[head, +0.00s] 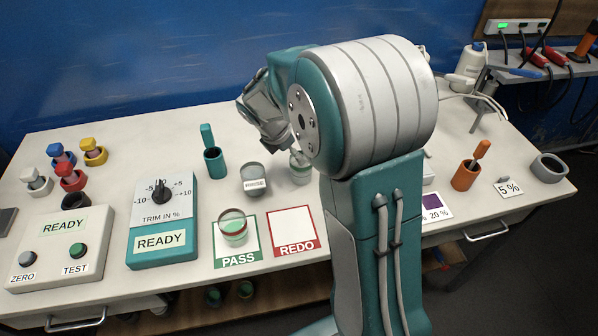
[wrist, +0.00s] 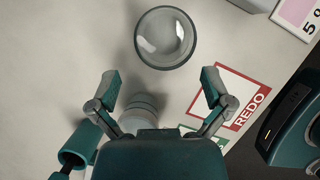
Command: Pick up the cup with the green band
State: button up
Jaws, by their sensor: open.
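A second clear cup (head: 300,170) with a grey-green rim stands behind, partly hidden by my arm. It seems to be the round glass cup (wrist: 165,38) ahead of my fingertips in the wrist view. I cannot tell which cup bears the green band. My gripper (wrist: 162,88) is open and empty, above the table.
The PASS card (head: 237,262) and REDO card (head: 292,240) lie at the front. A teal holder (head: 215,162) with a stick stands left of the jar. The trim box (head: 160,225) and an orange holder (head: 465,175) flank the area. Bare table lies behind the cups.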

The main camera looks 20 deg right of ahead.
jog(key=shift+d+f, duration=0.7)
jog(key=x, duration=0.4)
jog(key=shift+d+f, duration=0.2)
jog(key=shift+d, duration=0.1)
jog(key=shift+f, duration=0.15)
jog(key=c, duration=1.1)
